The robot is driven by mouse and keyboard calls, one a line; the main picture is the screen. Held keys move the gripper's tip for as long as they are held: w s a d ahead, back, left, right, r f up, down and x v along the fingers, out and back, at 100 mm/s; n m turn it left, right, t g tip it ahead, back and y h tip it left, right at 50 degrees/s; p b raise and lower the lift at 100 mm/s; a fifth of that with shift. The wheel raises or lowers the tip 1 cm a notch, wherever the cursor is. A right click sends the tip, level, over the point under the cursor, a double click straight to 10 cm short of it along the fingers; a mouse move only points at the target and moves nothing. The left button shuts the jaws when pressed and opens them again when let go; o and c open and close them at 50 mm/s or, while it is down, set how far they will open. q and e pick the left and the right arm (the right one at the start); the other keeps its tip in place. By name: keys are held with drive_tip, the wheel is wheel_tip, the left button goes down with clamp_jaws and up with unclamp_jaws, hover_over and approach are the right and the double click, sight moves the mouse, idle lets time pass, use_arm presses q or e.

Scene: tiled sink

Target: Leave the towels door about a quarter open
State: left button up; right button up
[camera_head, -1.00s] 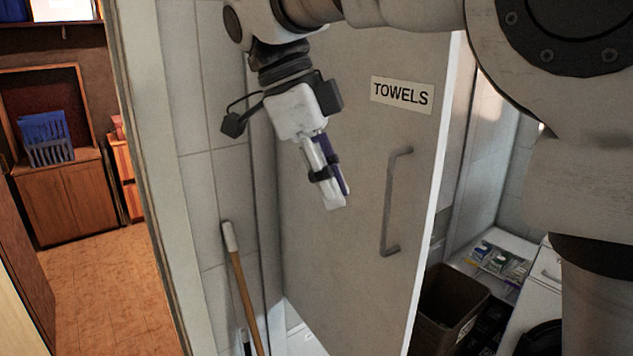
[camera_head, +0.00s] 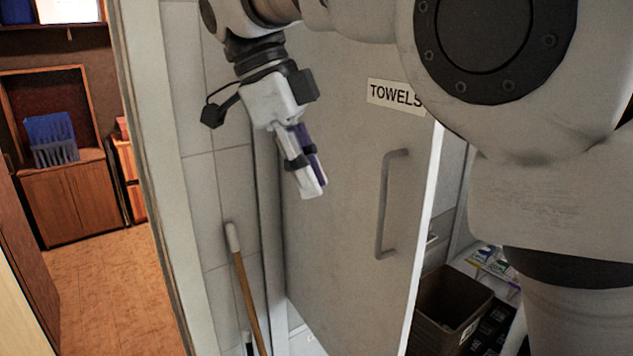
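The towels door (camera_head: 340,180) is a tall grey panel with a white sign (camera_head: 395,97) reading TOWELS, partly covered by my arm at its right end. It stands ajar, its bright free edge to the right. A grey bar handle (camera_head: 388,205) is on the door near that edge. My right gripper (camera_head: 311,190) hangs in front of the door, left of the handle and apart from it. Its fingers lie close together with nothing seen between them. My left gripper is not in view.
A wooden-handled broom or mop (camera_head: 247,290) leans against the tiled wall left of the door. A dark bin (camera_head: 446,303) stands right of the door's edge. At far left, a room with a wooden cabinet (camera_head: 70,203) and open floor shows.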

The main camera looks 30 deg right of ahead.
drive_tip(key=w+a, duration=0.6)
drive_tip(key=shift+w+a, duration=0.2)
drive_tip(key=shift+w, duration=0.2)
drive_tip(key=shift+s, duration=0.1)
